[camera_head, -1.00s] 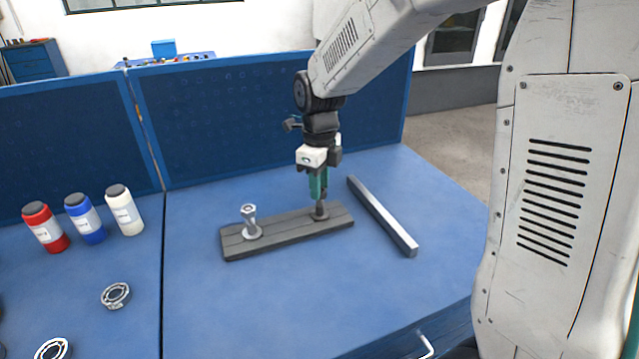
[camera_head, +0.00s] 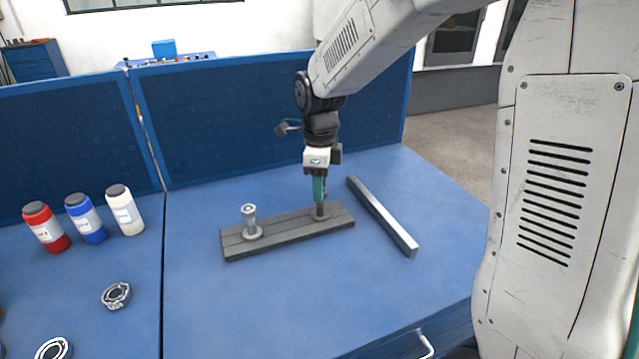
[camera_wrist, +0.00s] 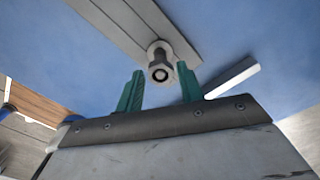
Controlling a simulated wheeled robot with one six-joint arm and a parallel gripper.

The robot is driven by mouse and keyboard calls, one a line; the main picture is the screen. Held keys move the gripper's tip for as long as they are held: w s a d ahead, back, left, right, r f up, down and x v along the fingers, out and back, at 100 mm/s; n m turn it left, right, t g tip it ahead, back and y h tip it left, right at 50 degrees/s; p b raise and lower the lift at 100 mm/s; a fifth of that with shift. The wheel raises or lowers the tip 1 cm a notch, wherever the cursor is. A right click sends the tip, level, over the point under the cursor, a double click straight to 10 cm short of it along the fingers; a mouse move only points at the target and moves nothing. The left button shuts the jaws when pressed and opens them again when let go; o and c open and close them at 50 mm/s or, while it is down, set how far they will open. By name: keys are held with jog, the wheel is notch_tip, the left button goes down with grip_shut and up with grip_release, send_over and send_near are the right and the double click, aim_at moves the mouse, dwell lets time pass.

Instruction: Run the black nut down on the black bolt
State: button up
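The black bolt (camera_head: 320,211) stands upright at the right end of a dark grey plank (camera_head: 285,230). In the wrist view the dark nut (camera_wrist: 160,73) shows at the bolt's top end, with a pale round washer or flange (camera_wrist: 159,47) behind it. How far the nut sits along the thread is hidden. My gripper (camera_head: 319,190) points down over this bolt. In the wrist view its two green fingers (camera_wrist: 160,76) stand on either side of the nut, with a visible gap at each side, so it looks open and not touching.
A lighter bolt with a nut on top (camera_head: 249,216) stands at the plank's left end. A grey metal bar (camera_head: 382,216) lies right of the plank. Several bottles (camera_head: 85,219) and a bearing ring (camera_head: 116,296) are at left.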

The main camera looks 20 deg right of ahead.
jog(key=n, duration=1)
jog(key=shift+s+n, duration=0.1)
jog(key=shift+n, duration=0.2)
jog(key=n, duration=0.9)
jog(key=shift+n, duration=0.3)
grip_shut()
